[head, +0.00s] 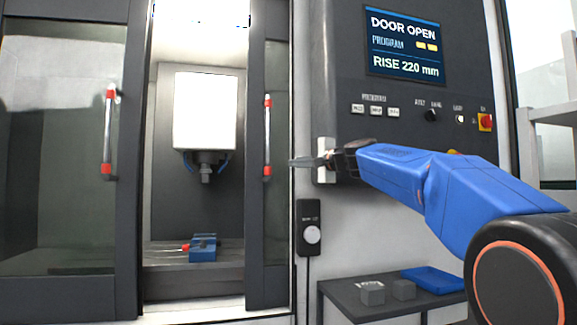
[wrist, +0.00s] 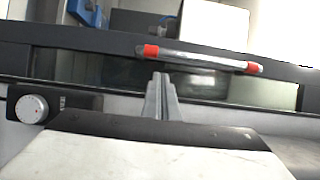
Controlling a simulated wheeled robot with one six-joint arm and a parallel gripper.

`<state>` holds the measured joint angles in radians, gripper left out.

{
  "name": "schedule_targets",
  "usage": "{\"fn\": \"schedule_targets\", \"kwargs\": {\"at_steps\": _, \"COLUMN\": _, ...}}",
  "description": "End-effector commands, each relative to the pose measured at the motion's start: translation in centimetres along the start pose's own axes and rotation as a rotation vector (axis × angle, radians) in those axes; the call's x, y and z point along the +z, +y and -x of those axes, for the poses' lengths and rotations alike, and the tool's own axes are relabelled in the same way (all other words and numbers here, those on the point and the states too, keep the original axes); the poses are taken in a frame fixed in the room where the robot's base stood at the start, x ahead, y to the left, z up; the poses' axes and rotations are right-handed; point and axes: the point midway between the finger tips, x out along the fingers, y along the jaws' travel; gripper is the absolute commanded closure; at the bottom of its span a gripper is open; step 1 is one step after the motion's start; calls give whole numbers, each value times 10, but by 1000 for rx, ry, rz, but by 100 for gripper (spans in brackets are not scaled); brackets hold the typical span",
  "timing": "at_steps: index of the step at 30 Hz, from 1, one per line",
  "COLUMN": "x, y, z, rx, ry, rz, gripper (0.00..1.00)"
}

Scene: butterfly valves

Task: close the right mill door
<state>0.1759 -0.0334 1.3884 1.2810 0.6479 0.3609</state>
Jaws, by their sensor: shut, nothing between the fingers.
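The right mill door (head: 256,225) is a dark-framed sliding panel standing open at the right side of the mill opening. Its upright handle (head: 267,135) has a grey bar and red ends. My gripper (head: 293,162) is shut and empty, pointing left, just right of the handle's lower end in the head view. In the wrist view the door frame (wrist: 90,43) runs across the picture. There the closed fingers (wrist: 160,82) reach up just below the handle (wrist: 200,58), near its left red end. I cannot tell whether they touch it.
The left door (head: 60,150) has its own red-ended handle (head: 109,133). Between the doors are a spindle (head: 205,170) and a blue vise (head: 202,248). The control panel screen (head: 404,45) reads DOOR OPEN. A small table (head: 345,300) holds grey blocks and a blue tray (head: 432,280).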

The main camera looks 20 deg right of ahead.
Motion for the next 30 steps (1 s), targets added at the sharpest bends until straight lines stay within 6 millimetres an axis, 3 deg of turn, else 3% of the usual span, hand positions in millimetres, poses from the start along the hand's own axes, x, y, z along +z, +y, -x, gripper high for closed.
{"fn": "schedule_targets", "kwargs": {"at_steps": 9, "x": 1, "y": 2, "z": -53, "rx": 2, "ry": -2, "rz": 1, "gripper": 100}}
{"fn": "schedule_targets", "kwargs": {"at_steps": 15, "x": 0, "y": 1, "z": -76, "rx": 2, "ry": -1, "rz": 1, "gripper": 100}}
{"fn": "schedule_targets", "kwargs": {"at_steps": 30, "x": 0, "y": 1, "z": -86, "rx": 2, "ry": -1, "rz": 1, "gripper": 100}}
